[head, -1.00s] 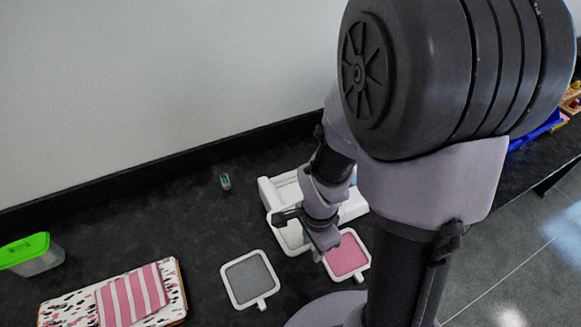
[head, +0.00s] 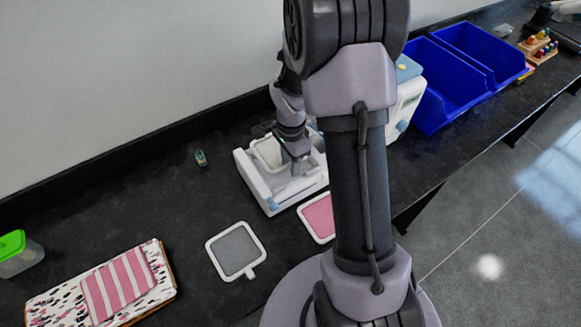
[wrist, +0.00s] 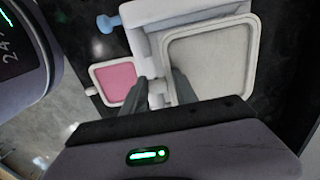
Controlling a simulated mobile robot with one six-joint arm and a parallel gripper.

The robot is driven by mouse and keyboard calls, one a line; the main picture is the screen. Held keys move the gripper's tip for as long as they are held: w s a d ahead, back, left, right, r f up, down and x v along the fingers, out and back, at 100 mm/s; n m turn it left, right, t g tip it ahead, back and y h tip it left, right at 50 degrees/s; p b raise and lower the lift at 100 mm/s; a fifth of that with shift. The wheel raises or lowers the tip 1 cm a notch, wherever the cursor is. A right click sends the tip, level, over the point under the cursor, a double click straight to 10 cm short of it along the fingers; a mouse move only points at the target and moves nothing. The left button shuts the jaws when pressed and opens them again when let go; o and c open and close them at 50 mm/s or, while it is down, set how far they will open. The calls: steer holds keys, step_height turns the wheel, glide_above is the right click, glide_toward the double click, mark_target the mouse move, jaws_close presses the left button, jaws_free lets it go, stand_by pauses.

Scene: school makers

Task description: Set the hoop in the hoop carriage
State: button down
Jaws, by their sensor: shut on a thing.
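The hoop, a white square frame with off-white cloth (head: 268,152), is tilted over the white hoop carriage (head: 262,196) in the head view. My gripper (head: 298,160) is at its right side. In the wrist view the hoop (wrist: 208,62) fills the upper right, and my gripper (wrist: 158,98) is shut on its small white tab. The carriage (wrist: 142,45), with a blue knob, lies beside and behind it. I cannot tell whether the hoop touches the carriage; my arm hides part of both.
A grey-cloth hoop (head: 235,250) and a pink-cloth hoop (head: 318,217) lie in front of the carriage. A white machine (head: 405,100) and blue bins (head: 440,95) stand right. A board with striped cloth (head: 118,290) and green-lidded box (head: 15,250) are left.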

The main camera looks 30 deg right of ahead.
step_height(320, 180, down, 2)
steer(key=shift+f+b, duration=0.2)
steer(key=shift+b, duration=0.15)
steer(key=c, duration=0.9)
jaws_free()
steer(key=shift+c, duration=0.2)
